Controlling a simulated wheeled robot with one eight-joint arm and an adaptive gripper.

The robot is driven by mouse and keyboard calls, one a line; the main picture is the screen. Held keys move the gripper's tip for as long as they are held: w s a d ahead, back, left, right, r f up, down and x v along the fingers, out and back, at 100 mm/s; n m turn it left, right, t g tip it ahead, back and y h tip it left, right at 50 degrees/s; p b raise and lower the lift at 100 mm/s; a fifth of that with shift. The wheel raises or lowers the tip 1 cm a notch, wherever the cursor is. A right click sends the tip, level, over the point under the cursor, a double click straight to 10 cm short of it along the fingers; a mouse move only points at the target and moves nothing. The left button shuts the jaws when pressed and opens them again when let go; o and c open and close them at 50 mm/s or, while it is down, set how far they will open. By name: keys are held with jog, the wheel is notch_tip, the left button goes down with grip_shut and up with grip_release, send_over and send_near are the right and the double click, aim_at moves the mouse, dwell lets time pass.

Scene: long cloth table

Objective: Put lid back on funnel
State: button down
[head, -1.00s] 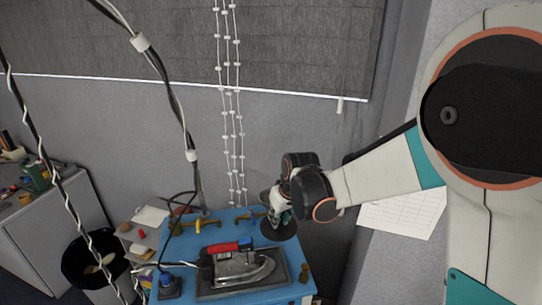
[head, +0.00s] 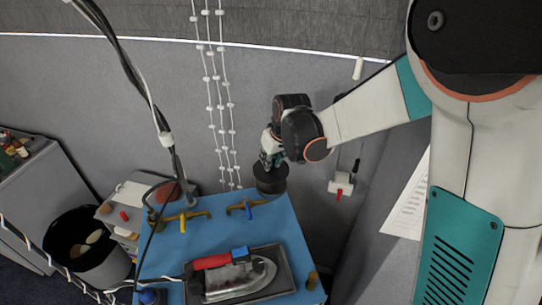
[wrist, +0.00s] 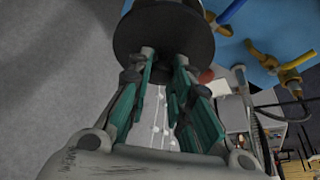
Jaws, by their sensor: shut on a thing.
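My gripper (head: 270,160) is at the far right corner of the blue table. It is shut on a dark round lid (wrist: 163,45), whose flat disc spans across the fingertips in the wrist view. In the head view, the dark lid (head: 270,182) hangs just below the fingers, over or beside the table's back edge. I cannot tell whether it touches anything beneath. I cannot make out the funnel for certain; it may be hidden behind or under the lid.
The blue table (head: 225,228) holds an iron (head: 235,275) on a dark tray, a yellow tap-like fitting (head: 183,217) and a blue-and-yellow one (head: 247,206). A black bin (head: 85,250) stands at left. Bead cords (head: 215,90) hang behind, and a cable (head: 150,90) crosses in front.

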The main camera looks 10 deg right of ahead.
aim_at(272, 169)
jog(key=shift+f+b, duration=1.45)
jog(key=shift+f, duration=1.15)
jog(key=shift+f+b, duration=0.15)
jog(key=shift+b, duration=0.95)
dwell(0.6)
jog(key=c, duration=1.4)
grip_release()
jog(key=shift+o, duration=0.6)
jog(key=o, duration=0.4)
jog(key=shift+c, duration=0.2)
